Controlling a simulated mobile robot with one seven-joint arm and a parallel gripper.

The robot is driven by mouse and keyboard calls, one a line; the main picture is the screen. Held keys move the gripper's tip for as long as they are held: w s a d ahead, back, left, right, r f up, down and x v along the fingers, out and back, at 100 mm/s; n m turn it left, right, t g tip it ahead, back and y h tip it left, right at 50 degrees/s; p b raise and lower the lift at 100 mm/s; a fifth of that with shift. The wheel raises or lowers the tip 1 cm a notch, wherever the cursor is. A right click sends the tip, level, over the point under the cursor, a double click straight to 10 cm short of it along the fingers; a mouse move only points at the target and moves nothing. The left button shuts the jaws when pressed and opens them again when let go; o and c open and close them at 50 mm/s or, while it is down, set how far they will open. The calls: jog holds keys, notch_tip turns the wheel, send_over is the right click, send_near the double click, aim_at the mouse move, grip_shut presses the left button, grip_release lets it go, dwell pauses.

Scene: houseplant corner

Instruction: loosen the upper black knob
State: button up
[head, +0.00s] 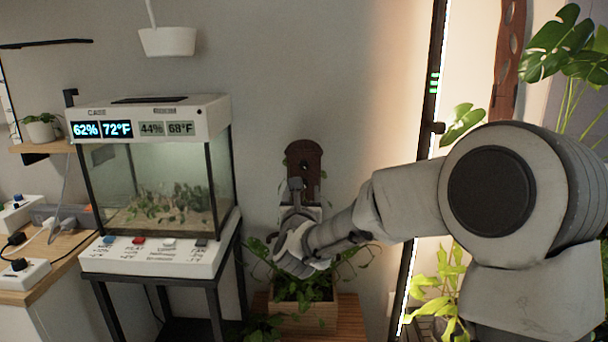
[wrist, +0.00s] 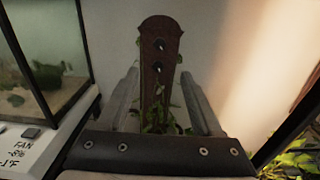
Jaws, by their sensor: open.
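A dark brown board (wrist: 156,90) with a rounded top stands against the wall in the wrist view. The upper black knob (wrist: 160,44) sits near its top, with a lower black knob (wrist: 157,67) just beneath. My gripper (wrist: 160,76) is open, its two fingers apart on either side of the board in the picture, with nothing between them that I can see held. The fingertips appear below the upper knob. In the head view the board's top (head: 303,151) shows above my gripper (head: 298,184), which hides its lower part.
A glass terrarium (head: 160,180) on a black stand is close on the left. A wooden planter (head: 304,318) with leafy plants is below my gripper. A black-framed lit panel edge (head: 420,165) and a large leafy plant (head: 562,50) are on the right. The wall above the board is bare.

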aim_at(304, 166)
jog(key=w, duration=1.6)
jog(key=shift+w, duration=0.2)
jog(key=shift+c, duration=0.2)
grip_shut()
